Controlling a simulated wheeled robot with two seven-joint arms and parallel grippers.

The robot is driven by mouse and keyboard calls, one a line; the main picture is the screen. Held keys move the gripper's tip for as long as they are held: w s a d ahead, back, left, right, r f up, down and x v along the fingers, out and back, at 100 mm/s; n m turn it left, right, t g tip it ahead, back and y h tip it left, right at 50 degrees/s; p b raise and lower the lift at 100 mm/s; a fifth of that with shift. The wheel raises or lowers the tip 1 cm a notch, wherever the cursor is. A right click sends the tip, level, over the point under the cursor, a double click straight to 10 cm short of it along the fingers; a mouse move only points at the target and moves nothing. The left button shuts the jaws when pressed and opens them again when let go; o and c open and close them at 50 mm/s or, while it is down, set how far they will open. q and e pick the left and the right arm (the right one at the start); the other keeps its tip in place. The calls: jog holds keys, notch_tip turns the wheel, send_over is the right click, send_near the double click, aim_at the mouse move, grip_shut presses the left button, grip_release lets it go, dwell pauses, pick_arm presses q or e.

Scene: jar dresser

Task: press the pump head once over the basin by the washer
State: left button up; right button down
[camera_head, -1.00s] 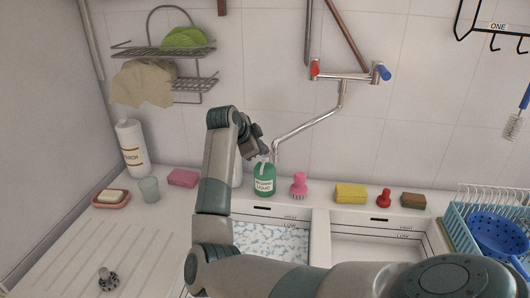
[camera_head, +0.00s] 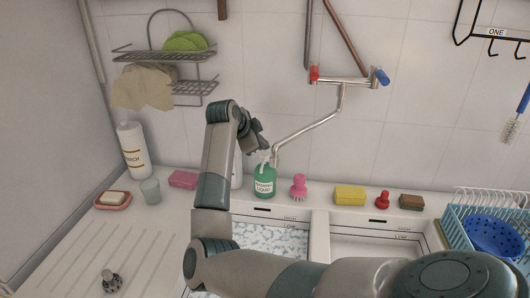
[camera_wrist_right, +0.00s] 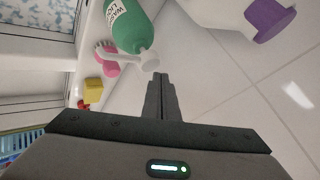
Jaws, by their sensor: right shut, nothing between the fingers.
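The green washing-liquid bottle (camera_head: 264,182) with a white pump head (camera_head: 264,161) stands upright on the ledge behind the foamy left basin (camera_head: 232,222). My right gripper (camera_head: 265,147) is just above the pump head; the head view does not show clearly whether they touch. In the right wrist view, the right gripper's fingers (camera_wrist_right: 160,78) are shut and empty, their tips close beside the pump head (camera_wrist_right: 149,61). The green bottle (camera_wrist_right: 130,25) also shows there. My left gripper is in neither view.
A white bottle with a purple cap (camera_wrist_right: 270,18) stands close by, mostly hidden behind my arm in the head view. A pink brush (camera_head: 299,187), yellow sponge (camera_head: 349,195) and red stopper (camera_head: 382,200) line the ledge. A faucet spout (camera_head: 310,131) hangs above.

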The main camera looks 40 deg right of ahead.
aim_at(263, 155)
jog(key=shift+r, duration=0.15)
jog(key=shift+r+p, duration=1.85)
jog(key=shift+r, duration=0.55)
jog(key=shift+r, duration=0.1)
